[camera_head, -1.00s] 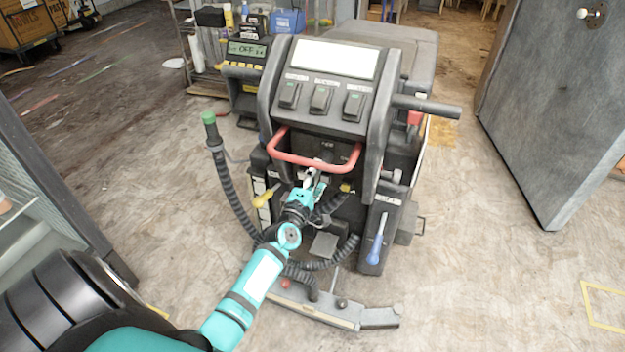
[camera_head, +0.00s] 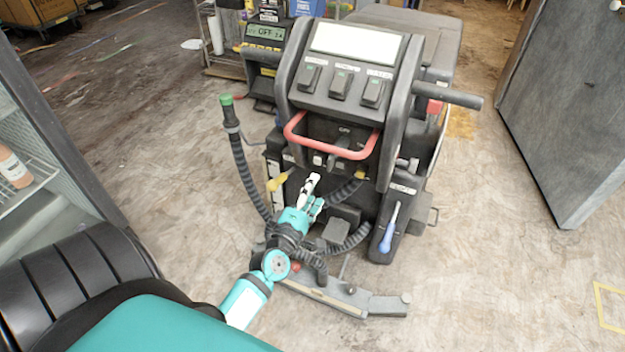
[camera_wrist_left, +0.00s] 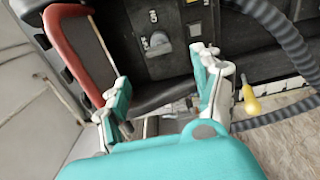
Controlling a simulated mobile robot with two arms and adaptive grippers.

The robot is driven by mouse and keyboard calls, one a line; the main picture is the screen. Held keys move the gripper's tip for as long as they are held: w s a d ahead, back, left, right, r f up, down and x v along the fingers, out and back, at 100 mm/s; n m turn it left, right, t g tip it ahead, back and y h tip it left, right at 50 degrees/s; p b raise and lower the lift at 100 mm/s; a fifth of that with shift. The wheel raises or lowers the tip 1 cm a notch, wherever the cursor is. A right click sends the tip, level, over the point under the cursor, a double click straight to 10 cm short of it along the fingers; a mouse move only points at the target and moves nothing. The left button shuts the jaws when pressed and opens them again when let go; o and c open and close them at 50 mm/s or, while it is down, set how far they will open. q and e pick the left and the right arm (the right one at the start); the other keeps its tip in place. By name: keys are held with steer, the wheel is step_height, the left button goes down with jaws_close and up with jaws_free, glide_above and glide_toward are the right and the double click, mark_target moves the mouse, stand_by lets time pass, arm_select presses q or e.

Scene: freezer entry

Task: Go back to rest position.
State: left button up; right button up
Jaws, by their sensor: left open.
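My left gripper (camera_head: 310,194) is open and empty in the head view, in front of the lower middle of a dark machine (camera_head: 327,139). It is below the machine's red handle (camera_head: 335,152) and apart from it. In the left wrist view my left gripper (camera_wrist_left: 165,92) shows its two teal and white fingers spread apart with nothing between them. The red handle (camera_wrist_left: 72,50) is at the upper left there. My right gripper is not in view.
A black hose (camera_head: 245,172) with a green tip curves left of the gripper. A yellow lever (camera_head: 279,180) and a blue lever (camera_head: 390,230) stick out of the machine. A glass-fronted cabinet (camera_head: 70,160) stands at the left. A grey door (camera_head: 568,120) is at the right. Floor between machine and door is clear.

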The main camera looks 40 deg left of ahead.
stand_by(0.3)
arm_select(q)
steer(key=s+d+f+m+g+h+p, duration=0.1)
steer(key=s+d+f+m+g+h, duration=0.2)
steer(key=f, duration=0.6)
steer(key=s+d+f+m+g+p, duration=0.15)
steer(key=s+d+f+m, duration=0.3)
steer(key=f, duration=0.55)
steer(key=s+d+f+m+g+h, duration=0.25)
steer(key=s+f+m, duration=0.25)
steer(key=f, duration=0.4)
steer(key=s+f+m+g, duration=0.3)
steer(key=s+f, duration=0.2)
steer(key=s, duration=0.4)
steer(key=s+d+f+m+g+p, duration=0.1)
steer(key=s+f+m+g, duration=0.2)
steer(key=s, duration=0.7)
steer(key=s+f+m+g+y+p, duration=0.1)
steer(key=s+f+m+g, duration=0.2)
steer(key=s, duration=0.6)
step_height(320, 180, down, 4)
steer(key=shift+s+d+r+m, duration=0.2)
steer(key=shift+s+m, duration=0.2)
steer(key=shift+m, duration=0.55)
